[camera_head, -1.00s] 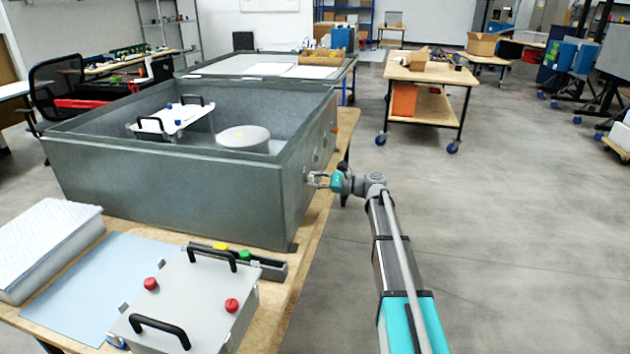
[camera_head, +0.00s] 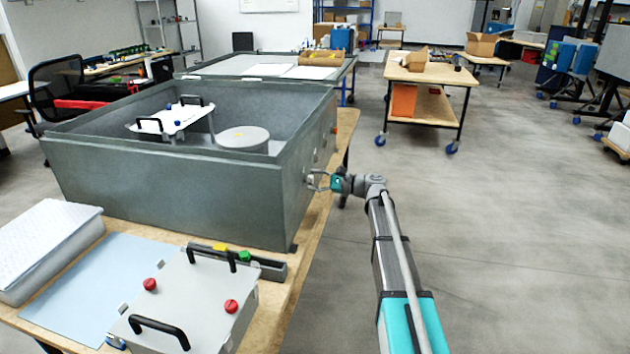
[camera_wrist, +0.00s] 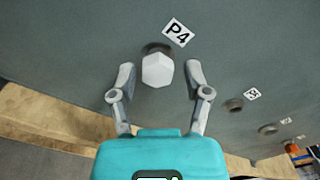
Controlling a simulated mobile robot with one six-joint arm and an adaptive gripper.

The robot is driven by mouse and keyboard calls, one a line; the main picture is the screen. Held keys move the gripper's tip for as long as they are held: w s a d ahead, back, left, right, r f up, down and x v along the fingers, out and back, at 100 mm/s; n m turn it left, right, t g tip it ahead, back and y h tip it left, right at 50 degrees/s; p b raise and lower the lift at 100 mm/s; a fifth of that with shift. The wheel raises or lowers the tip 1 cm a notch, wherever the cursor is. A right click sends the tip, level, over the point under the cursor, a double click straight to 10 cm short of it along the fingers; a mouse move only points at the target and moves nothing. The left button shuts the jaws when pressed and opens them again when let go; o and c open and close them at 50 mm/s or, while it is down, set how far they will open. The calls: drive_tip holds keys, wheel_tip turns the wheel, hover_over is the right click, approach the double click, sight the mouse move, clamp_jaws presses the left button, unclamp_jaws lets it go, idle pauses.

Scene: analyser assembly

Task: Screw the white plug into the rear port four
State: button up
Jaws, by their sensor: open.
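A white hex-headed plug (camera_wrist: 158,71) sits at the dark port (camera_wrist: 154,47) beside the P4 label (camera_wrist: 178,33) on the grey box wall, in the wrist view. I cannot tell how deep it is seated. My gripper (camera_wrist: 160,78) is open, with one finger on each side of the plug and a visible gap to it on both sides. In the head view my gripper (camera_head: 318,181) is at the right outer wall of the large grey box (camera_head: 170,195); the plug is too small to make out there.
More ports (camera_wrist: 234,104) with labels run along the wall to the lower right in the wrist view. The wooden table edge (camera_wrist: 45,117) lies below. A grey lidded unit (camera_head: 190,300) with black handles stands at the table's front. The floor right of my arm is clear.

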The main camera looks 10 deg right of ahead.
drive_tip(key=shift+s+a+n, duration=0.1)
drive_tip(key=shift+s+n, duration=0.05)
drive_tip(key=shift+n, duration=5.35)
drive_tip(key=shift+s+a+n, duration=0.1)
drive_tip(key=shift+s+n, duration=0.05)
drive_tip(key=shift+n, duration=5.35)
drive_tip(key=shift+f, duration=0.1)
drive_tip(key=c, duration=0.8)
clamp_jaws()
drive_tip(key=shift+n+g+y+b, duration=0.35)
drive_tip(key=shift+n+g+y, duration=0.05)
drive_tip(key=shift+g, duration=0.1)
